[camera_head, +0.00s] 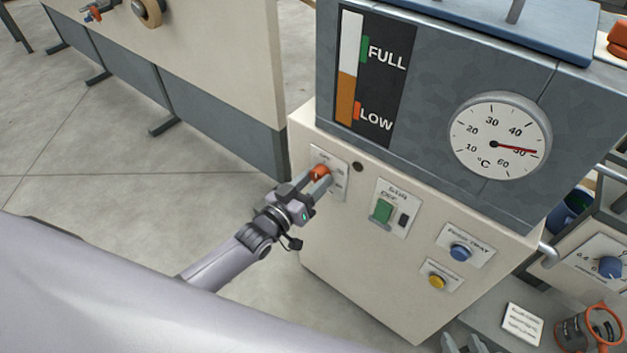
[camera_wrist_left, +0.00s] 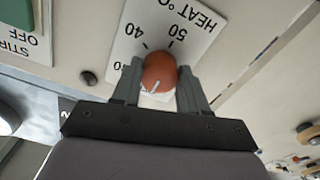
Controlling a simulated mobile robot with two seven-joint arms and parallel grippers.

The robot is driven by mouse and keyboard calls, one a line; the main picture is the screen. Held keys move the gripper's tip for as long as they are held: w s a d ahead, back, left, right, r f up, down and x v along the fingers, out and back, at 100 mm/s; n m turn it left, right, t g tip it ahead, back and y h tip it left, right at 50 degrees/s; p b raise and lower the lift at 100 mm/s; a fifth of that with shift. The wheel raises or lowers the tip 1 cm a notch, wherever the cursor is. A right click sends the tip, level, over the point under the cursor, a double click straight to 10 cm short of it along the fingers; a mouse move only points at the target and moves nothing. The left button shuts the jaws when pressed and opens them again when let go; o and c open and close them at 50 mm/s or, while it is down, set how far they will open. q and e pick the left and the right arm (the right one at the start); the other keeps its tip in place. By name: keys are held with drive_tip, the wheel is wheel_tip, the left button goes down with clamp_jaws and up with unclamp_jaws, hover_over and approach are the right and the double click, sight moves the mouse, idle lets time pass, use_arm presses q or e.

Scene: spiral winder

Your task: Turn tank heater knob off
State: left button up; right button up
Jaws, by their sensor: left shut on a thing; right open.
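The tank heater knob (camera_head: 319,172) is orange-red and sits on a white label plate on the cream front panel of the tank cabinet. In the left wrist view the knob (camera_wrist_left: 159,72) is round with a white pointer line, and "HEAT °C" with the marks 40 and 50 shows around it. My left gripper (camera_head: 317,178) is shut on the knob, one finger on each side, also in the left wrist view (camera_wrist_left: 158,85). The off mark is hidden or too small to read. My right gripper (camera_head: 464,343) shows only in part at the bottom edge.
Right of the knob are a green stir switch (camera_head: 382,210), a blue button (camera_head: 460,252) and a yellow button (camera_head: 437,282). Above, the dial thermometer (camera_head: 500,136) needle points near 50, and a level gauge (camera_head: 347,70) reads between LOW and FULL. Open floor lies left.

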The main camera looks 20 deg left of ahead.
use_arm(q)
drive_tip(key=o, duration=1.1)
drive_tip(key=shift+c, duration=0.2)
drive_tip(key=v, duration=0.7)
drive_tip(key=shift+p, duration=0.45)
drive_tip(key=shift+s, duration=0.1)
drive_tip(key=s+a+r+m+g+y+p, duration=0.1)
drive_tip(key=s+g+y+p, duration=0.3)
drive_tip(key=s, duration=1.3)
drive_tip(key=a+g+p, duration=0.1)
drive_tip(key=g+p, duration=0.1)
drive_tip(key=p, duration=0.1)
drive_tip(key=shift+s+r+m, duration=0.2)
drive_tip(key=shift+r+m, duration=0.1)
drive_tip(key=shift+r, duration=0.05)
